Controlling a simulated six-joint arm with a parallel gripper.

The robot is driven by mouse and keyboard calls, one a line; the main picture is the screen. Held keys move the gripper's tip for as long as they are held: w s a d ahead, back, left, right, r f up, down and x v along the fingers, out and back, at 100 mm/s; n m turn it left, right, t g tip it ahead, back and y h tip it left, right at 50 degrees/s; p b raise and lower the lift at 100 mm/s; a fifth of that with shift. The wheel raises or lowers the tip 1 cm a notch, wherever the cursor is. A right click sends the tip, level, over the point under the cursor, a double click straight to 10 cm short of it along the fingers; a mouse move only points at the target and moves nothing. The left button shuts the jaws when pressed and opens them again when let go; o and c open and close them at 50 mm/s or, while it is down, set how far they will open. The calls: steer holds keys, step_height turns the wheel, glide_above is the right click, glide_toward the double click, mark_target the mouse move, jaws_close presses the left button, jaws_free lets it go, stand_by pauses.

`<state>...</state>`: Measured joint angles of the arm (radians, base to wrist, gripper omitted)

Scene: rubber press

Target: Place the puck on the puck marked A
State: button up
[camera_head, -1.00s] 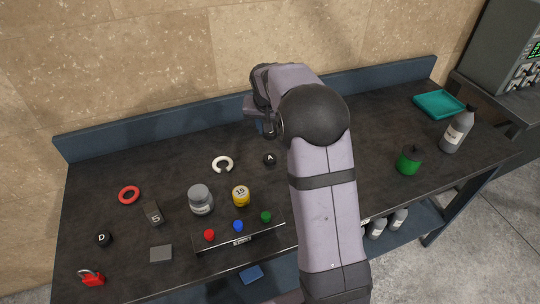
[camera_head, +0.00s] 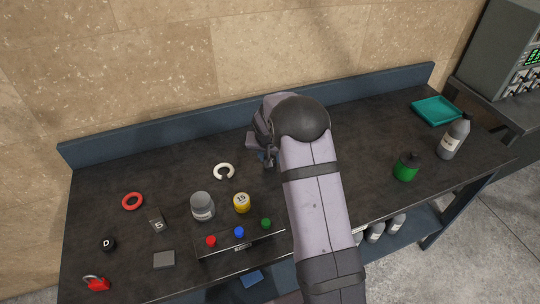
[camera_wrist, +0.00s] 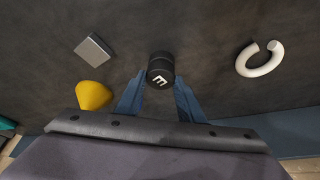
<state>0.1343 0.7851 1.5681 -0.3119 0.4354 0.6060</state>
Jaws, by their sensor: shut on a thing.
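My gripper (camera_head: 267,157) is low over the back middle of the bench in the head view. In the wrist view its two blue fingers (camera_wrist: 159,88) are shut on a black puck (camera_wrist: 161,66) with a white letter that looks like a turned E or M. The puck marked A does not show now in the head view; my gripper covers its place. I cannot tell whether the held puck touches it, or whether a second puck is under it.
A white open ring (camera_head: 224,171) lies left of my gripper. A grey jar (camera_head: 202,206), yellow jar (camera_head: 241,202) and button box (camera_head: 240,244) stand in front. The wrist view shows a yellow cone-like thing (camera_wrist: 93,95) and grey block (camera_wrist: 93,49). The back ledge (camera_head: 190,134) is close behind.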

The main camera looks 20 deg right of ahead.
steer(key=shift+f, duration=0.15)
steer(key=shift+f, duration=0.15)
steer(key=o, duration=1)
steer(key=shift+s+a+r, duration=0.1)
steer(key=shift+r, duration=0.45)
steer(key=b+v, duration=0.3)
steer(key=v, duration=0.8)
steer(key=s+a+f+n+g, duration=0.1)
steer(key=s+a+f+n, duration=0.1)
steer(key=s, duration=0.8)
steer(key=s+a+f+n+g+y, duration=0.1)
steer(key=s+a+f, duration=0.1)
steer(key=s, duration=0.8)
steer(key=s+a+f+n+g+y, duration=0.1)
steer(key=s+a, duration=0.3)
steer(key=s, duration=0.6)
steer(key=shift+a+f+n+g, duration=0.4)
steer(key=shift+f+n, duration=0.1)
steer(key=shift+n, duration=0.3)
